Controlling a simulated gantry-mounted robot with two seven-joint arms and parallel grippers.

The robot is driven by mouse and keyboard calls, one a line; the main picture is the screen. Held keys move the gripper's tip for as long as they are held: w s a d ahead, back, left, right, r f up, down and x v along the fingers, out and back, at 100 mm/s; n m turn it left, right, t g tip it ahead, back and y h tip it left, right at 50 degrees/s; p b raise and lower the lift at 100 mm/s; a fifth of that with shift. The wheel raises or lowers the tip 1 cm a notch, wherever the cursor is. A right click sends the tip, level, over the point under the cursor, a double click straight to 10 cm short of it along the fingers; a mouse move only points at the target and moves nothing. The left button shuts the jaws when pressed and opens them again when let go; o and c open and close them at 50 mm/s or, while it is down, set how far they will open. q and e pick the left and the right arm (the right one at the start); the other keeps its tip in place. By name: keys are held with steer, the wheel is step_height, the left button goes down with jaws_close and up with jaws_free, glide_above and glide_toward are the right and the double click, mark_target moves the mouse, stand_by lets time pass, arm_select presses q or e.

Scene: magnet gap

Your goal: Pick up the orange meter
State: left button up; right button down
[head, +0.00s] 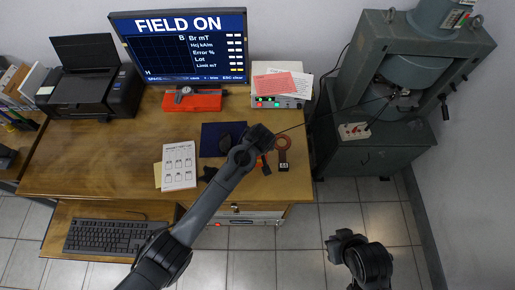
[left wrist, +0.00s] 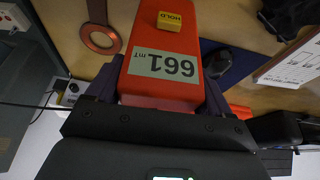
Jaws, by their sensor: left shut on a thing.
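The orange meter (left wrist: 163,52) fills the middle of the left wrist view, with an upside-down display reading 661 mT and a yellow HOLD button. My left gripper (left wrist: 160,95) is shut on it, with a dark finger against each side. In the head view a small part of the orange meter (head: 265,165) shows beyond my left gripper (head: 258,150), over the right part of the desk; the arm hides the rest. I cannot tell its height above the desk. My right gripper (head: 343,243) is over the floor at the lower right, apart from the desk; its jaw state is unclear.
A copper ring coil (head: 283,143) lies right of the meter. A blue mat (head: 210,140) and a printed sheet (head: 179,165) lie to the left. Behind are an orange case (head: 192,102), a monitor (head: 180,48) and a control box (head: 280,101). A large grey magnet machine (head: 375,120) stands right.

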arm_select(q)
step_height(320, 180, up, 4)
steer(key=shift+r+p, duration=0.1)
steer(key=shift+p, duration=0.25)
steer(key=s+d+r, duration=0.6)
steer(key=d, duration=0.4)
steer(key=shift+r, duration=0.35)
